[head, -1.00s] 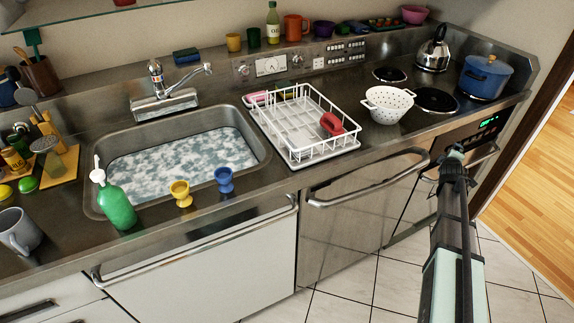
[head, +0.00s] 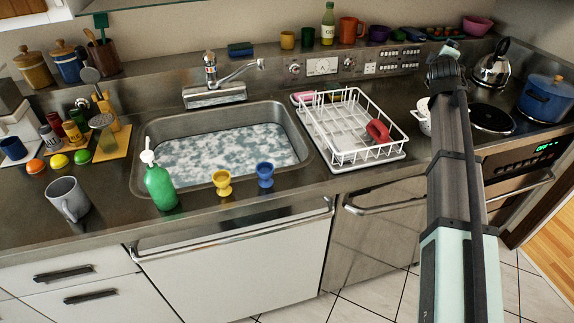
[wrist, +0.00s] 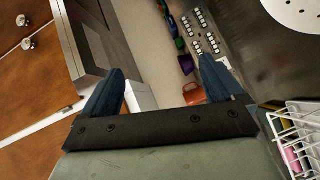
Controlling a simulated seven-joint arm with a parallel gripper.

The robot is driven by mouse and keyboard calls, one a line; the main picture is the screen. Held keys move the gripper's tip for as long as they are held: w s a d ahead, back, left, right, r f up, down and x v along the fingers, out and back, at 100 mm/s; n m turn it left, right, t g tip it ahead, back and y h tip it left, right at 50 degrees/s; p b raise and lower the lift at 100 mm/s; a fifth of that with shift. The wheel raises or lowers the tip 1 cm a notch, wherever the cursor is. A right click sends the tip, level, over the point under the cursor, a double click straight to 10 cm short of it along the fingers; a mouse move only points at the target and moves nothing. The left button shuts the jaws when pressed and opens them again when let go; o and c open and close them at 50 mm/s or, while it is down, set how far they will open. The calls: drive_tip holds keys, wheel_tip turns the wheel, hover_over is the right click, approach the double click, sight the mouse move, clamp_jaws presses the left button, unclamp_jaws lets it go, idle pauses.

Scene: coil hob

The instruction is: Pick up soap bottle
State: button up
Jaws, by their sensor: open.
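The soap bottle (head: 160,186) is green with a white pump top. It stands upright on the counter's front edge, by the left front corner of the sink, in the head view. My gripper (wrist: 160,82) shows in the wrist view with two dark blue fingers spread apart and nothing between them. In the head view my arm reaches up at the right, over the stove side, far to the right of the bottle. The bottle is not in the wrist view.
A yellow egg cup (head: 222,183) and a blue egg cup (head: 265,175) stand right of the bottle. A grey mug (head: 68,199) stands left of it. The sink (head: 290,124) holds sudsy water. A white dish rack (head: 340,157) stands between sink and arm.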

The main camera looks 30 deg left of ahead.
drive_tip(key=s+a+g+y, duration=0.1)
drive_tip(key=s+a, duration=0.3)
drive_tip(key=a, duration=0.3)
drive_tip(key=s+a+m+g+y, duration=0.1)
drive_tip(key=s+a, duration=0.3)
drive_tip(key=a, duration=0.3)
drive_tip(key=s+a+g+y, duration=0.1)
drive_tip(key=s+a+g, duration=0.1)
drive_tip(key=s+a, duration=0.35)
drive_tip(key=g, duration=1.1)
hover_over(152, 166)
drive_tip(key=d, duration=0.4)
drive_tip(key=f, duration=0.1)
drive_tip(key=shift+y, duration=0.3)
drive_tip(key=shift+s+d+x, duration=0.1)
drive_tip(key=shift+s+x, duration=0.1)
drive_tip(key=shift+x, duration=2.05)
drive_tip(key=shift+s+d+x, duration=0.1)
drive_tip(key=shift+s+x, duration=0.1)
drive_tip(key=shift+x, duration=2)
drive_tip(key=shift+s+d+x, duration=0.1)
drive_tip(key=shift+s+x, duration=0.1)
drive_tip(key=shift+x, duration=2.05)
drive_tip(key=shift+f, duration=0.15)
drive_tip(key=c, duration=1.7)
